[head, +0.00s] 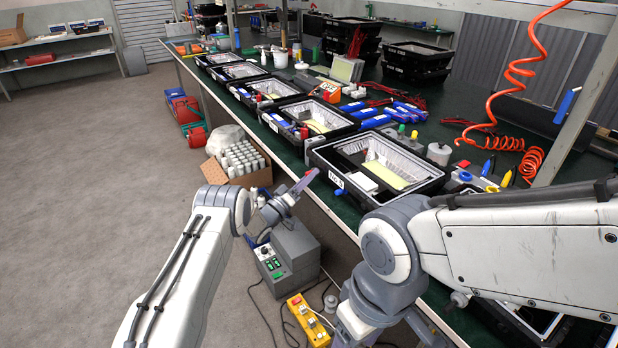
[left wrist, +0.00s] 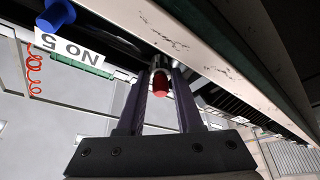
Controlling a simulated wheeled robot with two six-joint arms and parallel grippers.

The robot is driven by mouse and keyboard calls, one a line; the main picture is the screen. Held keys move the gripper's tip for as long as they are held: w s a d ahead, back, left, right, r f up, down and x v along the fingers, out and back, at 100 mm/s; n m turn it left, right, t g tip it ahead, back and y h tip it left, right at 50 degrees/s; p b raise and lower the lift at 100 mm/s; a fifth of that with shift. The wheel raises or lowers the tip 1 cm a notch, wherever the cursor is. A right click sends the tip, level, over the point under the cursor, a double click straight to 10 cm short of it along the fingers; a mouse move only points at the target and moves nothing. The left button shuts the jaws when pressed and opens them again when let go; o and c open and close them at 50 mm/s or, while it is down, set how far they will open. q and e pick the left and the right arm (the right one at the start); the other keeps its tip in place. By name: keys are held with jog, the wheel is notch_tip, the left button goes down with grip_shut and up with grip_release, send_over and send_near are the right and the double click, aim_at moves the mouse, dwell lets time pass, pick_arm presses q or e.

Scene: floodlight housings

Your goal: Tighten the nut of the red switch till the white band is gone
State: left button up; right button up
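My left gripper (head: 300,187) is at the front wall of the housing labelled No 5 (head: 327,160), by its left end. In the left wrist view the red switch (left wrist: 161,86) points back between my two fingers (left wrist: 164,72). Its silver nut (left wrist: 160,64) sits at the fingertips, which close against it from both sides. The fingers hide part of the nut, and I cannot make out a white band. The label (left wrist: 70,46) and a blue switch (left wrist: 56,14) are at the upper left there. The blue switch also shows in the head view (head: 340,193). My right gripper is out of view.
More black housings stand in a row along the green bench (head: 460,125). A grey control box (head: 290,250) and a yellow button box (head: 308,318) are below the bench edge. A carton of white bottles (head: 240,160) stands on the floor. Open floor lies to the left.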

pick_arm(q)
grip_shut()
jog(key=shift+f+m+b, duration=0.25)
jog(key=shift+m+b, duration=0.15)
jog(key=shift+b, duration=0.4)
jog(key=m+h+b, duration=0.1)
jog(key=m+b, duration=0.2)
jog(key=b, duration=0.1)
jog(key=m+g+h+b, duration=0.1)
jog(key=m+h+b, duration=0.1)
jog(key=m+b, duration=0.1)
jog(key=shift+w+a+f+m+g+b, duration=0.1)
jog(key=shift+w+f+m+g+b, duration=0.05)
jog(key=shift+m+g+b, duration=0.2)
jog(key=shift+r+m+g+h+b, duration=0.2)
jog(key=shift+m+g+h+b, duration=0.3)
jog(key=shift+m+b, duration=0.7)
jog(key=o, duration=0.7)
grip_release()
jog(key=shift+c, duration=0.2)
jog(key=shift+a, duration=0.15)
